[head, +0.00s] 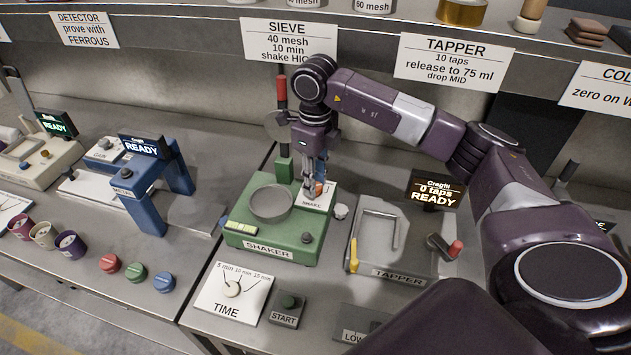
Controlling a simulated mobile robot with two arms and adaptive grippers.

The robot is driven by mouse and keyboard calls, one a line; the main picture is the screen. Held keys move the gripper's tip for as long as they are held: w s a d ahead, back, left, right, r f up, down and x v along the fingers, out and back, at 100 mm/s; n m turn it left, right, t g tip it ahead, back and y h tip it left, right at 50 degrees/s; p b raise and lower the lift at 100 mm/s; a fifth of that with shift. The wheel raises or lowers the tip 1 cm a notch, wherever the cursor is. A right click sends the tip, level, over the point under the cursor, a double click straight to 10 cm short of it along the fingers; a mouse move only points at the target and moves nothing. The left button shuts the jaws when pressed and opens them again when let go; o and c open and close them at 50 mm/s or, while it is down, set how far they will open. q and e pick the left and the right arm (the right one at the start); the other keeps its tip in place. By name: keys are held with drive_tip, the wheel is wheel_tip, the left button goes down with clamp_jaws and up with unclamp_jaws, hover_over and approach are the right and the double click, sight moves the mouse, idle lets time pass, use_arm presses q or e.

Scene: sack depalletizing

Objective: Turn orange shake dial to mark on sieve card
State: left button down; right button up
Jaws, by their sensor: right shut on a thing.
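The orange shake dial (320,187) sits on a white "SHAKE" plate (313,203) at the back right of the green shaker (236,196). My right gripper (315,190) points down over the plate and is shut on the dial, hiding most of it. The dial's pointer and most of the marks cannot be made out. The sieve card (291,41) hangs on the shelf edge and reads 40 mesh, 10 min, shake HIGH, its last letters partly covered by my right arm. My left gripper is not in view.
A round pan (271,203) sits on the shaker. The TIME dial plate (232,290) and START button (289,303) lie in front. The tapper (385,240) stands close on the right. A blue metal detector (150,190) and colored knobs (136,272) are left.

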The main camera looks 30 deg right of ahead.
drive_tip(key=shift+r, duration=0.1)
idle(0.5)
drive_tip(key=o, duration=1.2)
drive_tip(key=shift+c, duration=0.2)
wheel_tip(320, 180, up, 12)
